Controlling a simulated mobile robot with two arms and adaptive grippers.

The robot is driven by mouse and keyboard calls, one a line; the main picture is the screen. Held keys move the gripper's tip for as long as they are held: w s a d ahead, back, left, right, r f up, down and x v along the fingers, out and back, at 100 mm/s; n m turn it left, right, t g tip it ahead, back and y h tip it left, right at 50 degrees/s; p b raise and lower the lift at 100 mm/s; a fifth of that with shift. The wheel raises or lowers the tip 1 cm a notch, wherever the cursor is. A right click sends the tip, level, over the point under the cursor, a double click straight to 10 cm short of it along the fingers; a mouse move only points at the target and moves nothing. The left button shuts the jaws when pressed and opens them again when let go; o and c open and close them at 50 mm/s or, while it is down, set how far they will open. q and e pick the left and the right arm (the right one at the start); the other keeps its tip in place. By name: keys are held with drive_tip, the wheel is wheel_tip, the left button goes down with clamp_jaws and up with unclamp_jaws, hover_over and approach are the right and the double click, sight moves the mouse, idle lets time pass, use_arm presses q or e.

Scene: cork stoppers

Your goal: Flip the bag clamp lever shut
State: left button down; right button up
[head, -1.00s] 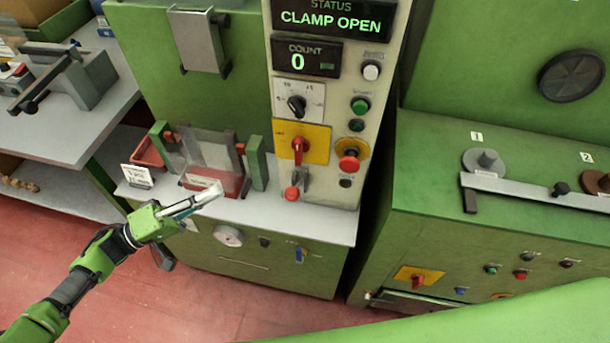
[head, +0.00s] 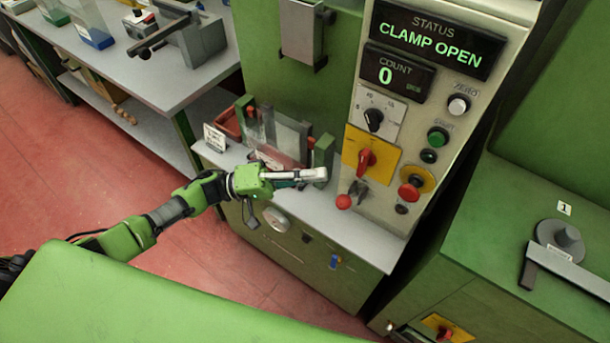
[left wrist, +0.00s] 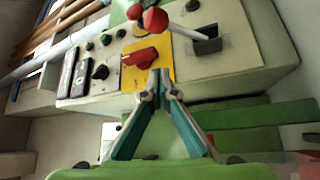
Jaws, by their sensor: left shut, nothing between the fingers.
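The clamp lever is a short grey lever with a red ball knob (head: 344,202), low on the pale control panel. In the left wrist view its red ball (left wrist: 155,20) is at the top, with a pale rod running to a dark slot plate. My left gripper (head: 323,174) is shut and empty, just left of and slightly above the knob in the head view, apart from it. In the left wrist view my fingertips (left wrist: 160,74) meet below the red ball. The status display (head: 433,38) reads CLAMP OPEN. My right gripper is not in view.
A red rotary switch on a yellow plate (head: 377,148) sits just above the lever, with a red mushroom button (head: 409,191) to its right. A clear bag holder (head: 280,138) with green posts stands left behind my gripper. The grey ledge (head: 378,226) is clear in front.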

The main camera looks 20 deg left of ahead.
sight(349, 198)
use_arm(q)
drive_tip(key=d, duration=0.1)
drive_tip(key=s+d, duration=0.1)
drive_tip(key=d, duration=0.1)
drive_tip(key=s+d, duration=0.1)
drive_tip(key=d, duration=0.1)
drive_tip(key=shift+s+f, duration=0.1)
drive_tip(key=shift+s, duration=0.05)
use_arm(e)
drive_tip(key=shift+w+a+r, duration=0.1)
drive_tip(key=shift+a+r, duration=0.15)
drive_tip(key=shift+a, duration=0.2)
